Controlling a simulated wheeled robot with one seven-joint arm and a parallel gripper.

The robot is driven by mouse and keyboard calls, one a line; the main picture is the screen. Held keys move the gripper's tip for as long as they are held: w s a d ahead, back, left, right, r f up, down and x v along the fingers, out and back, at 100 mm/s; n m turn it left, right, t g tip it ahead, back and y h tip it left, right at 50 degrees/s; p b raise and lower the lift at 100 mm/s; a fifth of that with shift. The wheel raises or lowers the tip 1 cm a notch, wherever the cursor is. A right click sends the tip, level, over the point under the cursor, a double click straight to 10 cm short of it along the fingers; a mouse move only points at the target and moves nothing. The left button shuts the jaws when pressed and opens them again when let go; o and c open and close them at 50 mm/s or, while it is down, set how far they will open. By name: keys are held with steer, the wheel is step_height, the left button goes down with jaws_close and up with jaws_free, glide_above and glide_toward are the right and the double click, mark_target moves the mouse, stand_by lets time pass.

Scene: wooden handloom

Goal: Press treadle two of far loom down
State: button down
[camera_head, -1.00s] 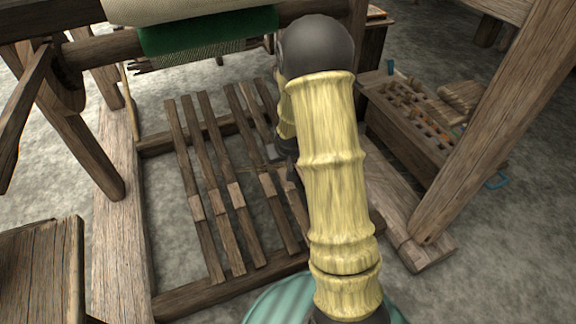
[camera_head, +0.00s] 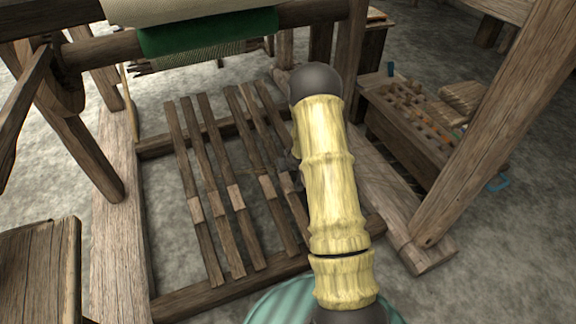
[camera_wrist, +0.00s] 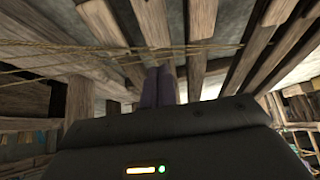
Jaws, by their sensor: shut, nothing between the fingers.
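The treadles are long, parallel wooden bars with paler pads under the loom in the head view. Three form a left group, with one bar (camera_head: 207,240) in its middle, and a right group includes another bar (camera_head: 283,222). I cannot tell which is treadle two. My gripper (camera_wrist: 158,78) is shut and empty in the wrist view, its dark fingers pointing at wooden bars (camera_wrist: 197,40). In the head view my gripper (camera_head: 290,168) is mostly hidden behind my arm, close to the right group. Contact with a treadle cannot be told.
Thin cords (camera_wrist: 90,57) cross the bars near my fingertips. The loom's lower side rail (camera_head: 130,240) is at left, and a thick post (camera_head: 490,140) stands at right. A wooden box with pegs (camera_head: 415,120) stands beyond the right rail. A cloth roll (camera_head: 205,35) hangs above.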

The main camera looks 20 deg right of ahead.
mark_target(288, 184)
steer(key=f+b, duration=0.2)
steer(key=w+f+b, duration=0.1)
steer(key=f, duration=0.1)
steer(key=f+b, duration=0.2)
steer(key=shift+w+f+b, duration=0.25)
steer(key=shift+f+b, duration=0.05)
steer(key=shift+f, duration=0.05)
steer(key=shift+f, duration=0.2)
step_height(288, 184, down, 5)
steer(key=b, duration=0.3)
steer(key=shift+s+f, duration=0.1)
steer(key=shift+f, duration=0.1)
step_height(288, 184, up, 8)
steer(key=p, duration=0.7)
steer(key=shift+r+p, duration=0.1)
steer(key=shift+p, duration=0.25)
steer(key=shift+a, duration=0.1)
